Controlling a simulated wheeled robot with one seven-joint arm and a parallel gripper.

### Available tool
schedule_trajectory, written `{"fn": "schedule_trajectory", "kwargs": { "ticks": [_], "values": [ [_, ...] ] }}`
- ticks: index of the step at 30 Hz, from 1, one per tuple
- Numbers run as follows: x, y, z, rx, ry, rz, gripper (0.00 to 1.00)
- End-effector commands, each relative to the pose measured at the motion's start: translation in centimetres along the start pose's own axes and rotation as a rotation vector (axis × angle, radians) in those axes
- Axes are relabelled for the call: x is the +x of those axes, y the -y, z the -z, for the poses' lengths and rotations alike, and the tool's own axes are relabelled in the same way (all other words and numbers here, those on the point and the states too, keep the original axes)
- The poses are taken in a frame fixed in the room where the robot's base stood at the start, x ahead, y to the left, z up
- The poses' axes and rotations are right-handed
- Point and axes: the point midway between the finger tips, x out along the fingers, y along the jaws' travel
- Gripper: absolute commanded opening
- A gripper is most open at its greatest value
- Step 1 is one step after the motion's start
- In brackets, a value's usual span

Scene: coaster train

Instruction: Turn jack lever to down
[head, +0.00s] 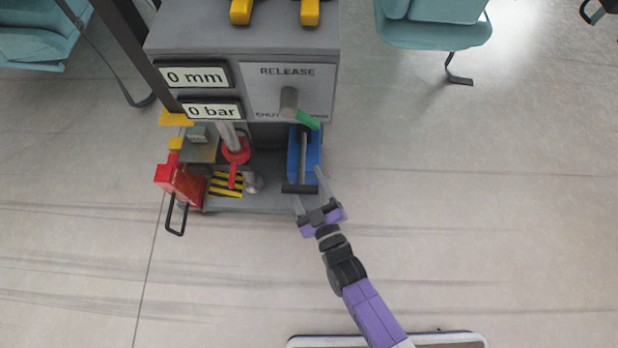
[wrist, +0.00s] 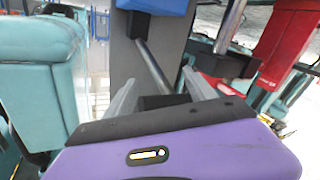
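In the head view a lever with a grey rod (head: 303,152) and a black crossbar handle (head: 298,188) stands at a blue unit (head: 313,150) on the cabinet's lower right. In the wrist view a black bar (wrist: 228,66) on a grey rod lies right of my fingers. No label shows which is the jack lever. My gripper (head: 311,188), purple with grey fingers, is at the crossbar's right end. Its fingers (wrist: 163,85) are spread; contact with the bar cannot be told.
The grey cabinet (head: 245,38) shows displays reading 0 mm (head: 194,77) and 0 bar (head: 213,109). A red part with a black loop handle (head: 180,185) and a red post (head: 235,155) stand to the left. Teal seats (head: 434,28) are behind.

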Motion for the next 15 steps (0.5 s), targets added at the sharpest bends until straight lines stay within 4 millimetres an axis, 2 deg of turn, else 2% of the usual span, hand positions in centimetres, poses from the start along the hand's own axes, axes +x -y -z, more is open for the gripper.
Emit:
{"fn": "schedule_trajectory", "kwargs": {
  "ticks": [1, 2, 10, 15],
  "values": [
    [-0.1, 0.3, 0.1, -0.001, -0.002, 0.006, 0.68],
    [-0.1, 0.3, 0.1, -0.001, -0.002, 0.005, 0.72],
    [0.0, -0.1, 0.1, 0.0, -0.002, -0.003, 0.72],
    [-1.6, -0.2, 0.2, 0.001, 0.001, -0.003, 0.72]
  ]
}}
